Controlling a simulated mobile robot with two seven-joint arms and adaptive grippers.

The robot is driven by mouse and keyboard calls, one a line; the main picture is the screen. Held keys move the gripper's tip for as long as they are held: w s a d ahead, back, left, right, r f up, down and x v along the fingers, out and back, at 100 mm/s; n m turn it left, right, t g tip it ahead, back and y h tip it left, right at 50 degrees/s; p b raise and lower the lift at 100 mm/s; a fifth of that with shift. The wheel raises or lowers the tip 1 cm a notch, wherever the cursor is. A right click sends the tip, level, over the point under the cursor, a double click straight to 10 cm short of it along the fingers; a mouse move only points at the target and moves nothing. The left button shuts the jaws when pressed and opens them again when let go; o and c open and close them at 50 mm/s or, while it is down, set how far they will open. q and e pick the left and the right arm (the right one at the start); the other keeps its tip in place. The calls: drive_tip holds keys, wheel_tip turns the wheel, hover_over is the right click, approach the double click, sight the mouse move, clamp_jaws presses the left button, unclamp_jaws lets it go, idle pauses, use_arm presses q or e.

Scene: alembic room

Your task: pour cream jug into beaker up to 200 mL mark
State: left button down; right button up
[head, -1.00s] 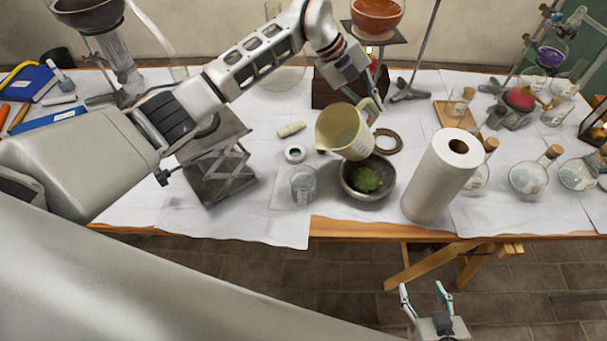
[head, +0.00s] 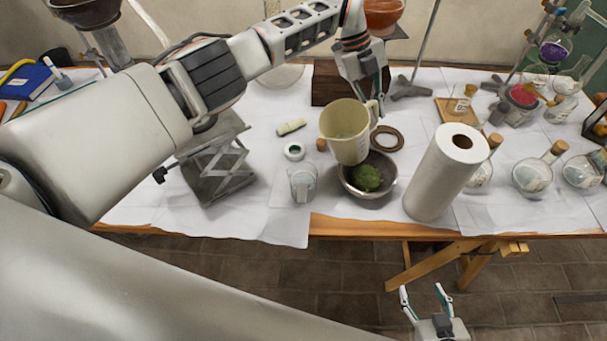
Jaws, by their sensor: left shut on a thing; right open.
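The cream jug (head: 345,133) is held by my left gripper (head: 378,108), which is shut on it at its handle side. The jug is nearly upright, above the back of a metal bowl (head: 352,188) that holds a green lump (head: 366,178). Its contents cannot be made out clearly. The clear glass beaker (head: 302,184) stands on the table to the left of the bowl, near the front edge. Its marks are too small to read. My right gripper (head: 425,301) is open and empty, below the table's front edge.
A paper towel roll (head: 438,180) stands right of the bowl. A metal lab jack (head: 216,170) is left of the beaker. A dark ring (head: 386,139) and a small white-rimmed jar (head: 294,152) lie nearby. Corked flasks (head: 532,174) stand at the right.

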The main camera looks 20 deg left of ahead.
use_arm(q)
drive_tip(key=shift+r, duration=0.1)
drive_tip(key=b, duration=0.2)
drive_tip(key=shift+f+b, duration=0.35)
drive_tip(key=shift+f, duration=0.05)
drive_tip(key=f+g+b, duration=0.1)
drive_tip(key=b, duration=0.5)
drive_tip(key=shift+w+d+f+y+b, duration=0.1)
drive_tip(key=shift+w+d+y+b, duration=0.05)
drive_tip(key=shift+y+b, duration=0.2)
drive_tip(key=shift+f+y+b, duration=0.25)
drive_tip(key=shift+f+b, duration=0.05)
drive_tip(key=shift+b, duration=0.85)
drive_tip(key=shift+f+n+g+b, duration=0.35)
drive_tip(key=shift+f+b, duration=0.25)
drive_tip(key=shift+b, duration=0.55)
drive_tip(key=shift+w+d+f+g+b, duration=0.1)
drive_tip(key=shift+g+b, duration=0.15)
drive_tip(key=shift+b, duration=0.85)
drive_tip(key=shift+f+y+b, duration=0.25)
drive_tip(key=shift+y+b, duration=0.15)
drive_tip(key=shift+b, duration=0.55)
drive_tip(key=shift+r, duration=0.6)
use_arm(e)
wheel_tip(320, 180, down, 11)
drive_tip(key=a, duration=0.1)
drive_tip(key=shift+w+a+f+n, duration=0.15)
drive_tip(key=shift+w+n, duration=0.25)
drive_tip(key=shift+w, duration=0.05)
